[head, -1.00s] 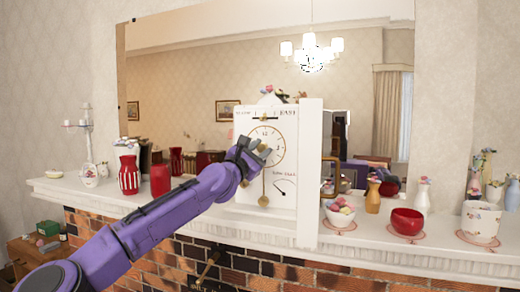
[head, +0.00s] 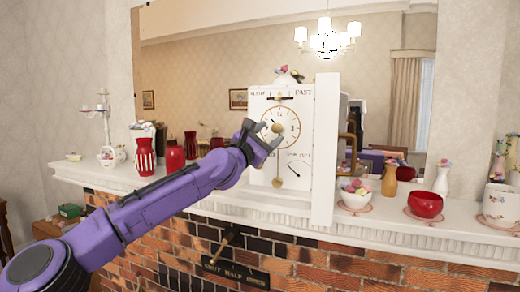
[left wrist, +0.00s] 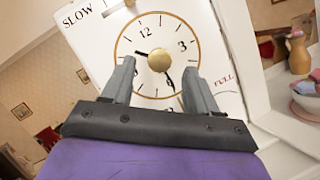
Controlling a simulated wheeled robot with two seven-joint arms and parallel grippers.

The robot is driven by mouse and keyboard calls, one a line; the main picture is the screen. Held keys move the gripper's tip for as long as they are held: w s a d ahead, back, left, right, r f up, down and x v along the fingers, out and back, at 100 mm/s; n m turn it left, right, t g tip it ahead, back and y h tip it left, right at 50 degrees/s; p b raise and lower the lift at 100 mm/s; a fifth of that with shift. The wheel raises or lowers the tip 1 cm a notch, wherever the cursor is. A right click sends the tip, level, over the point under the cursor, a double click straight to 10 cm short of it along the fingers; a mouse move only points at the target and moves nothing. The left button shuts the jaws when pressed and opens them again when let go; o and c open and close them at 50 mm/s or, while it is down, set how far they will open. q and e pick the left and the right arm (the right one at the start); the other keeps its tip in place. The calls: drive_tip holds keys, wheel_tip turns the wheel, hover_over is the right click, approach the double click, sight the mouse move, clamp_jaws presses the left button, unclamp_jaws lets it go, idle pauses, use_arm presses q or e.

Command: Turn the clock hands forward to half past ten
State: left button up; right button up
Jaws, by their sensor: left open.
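The white clock (head: 258,170) stands on the mantel with a round gold-ringed dial and a pendulum bob (head: 278,183). A brass knob (left wrist: 158,60) sits at the dial's centre. In the left wrist view the short hand (left wrist: 140,53) points between 10 and 11, and the other hand (left wrist: 168,82) points down near 6. My left gripper (left wrist: 158,82) is open at the dial, its fingers below and on both sides of the knob, apart from it. It also shows in the head view (head: 262,140). The dial's lower part is partly hidden by the gripper. My right gripper is not in view.
Red vases (head: 175,159) stand left of the clock on the mantel (head: 110,178). A white upright panel (head: 325,150) adjoins the clock's right side. A bowl (head: 355,197), a tan vase (head: 389,180) and a red bowl (head: 425,204) stand farther right. A mirror (head: 200,75) is behind.

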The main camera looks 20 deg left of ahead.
use_arm(q)
drive_tip(key=b+v, duration=0.2)
drive_tip(key=v, duration=0.4)
drive_tip(key=shift+s, duration=0.3)
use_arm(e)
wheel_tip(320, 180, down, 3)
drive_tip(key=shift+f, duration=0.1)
use_arm(q)
drive_tip(key=shift+a+f, duration=0.1)
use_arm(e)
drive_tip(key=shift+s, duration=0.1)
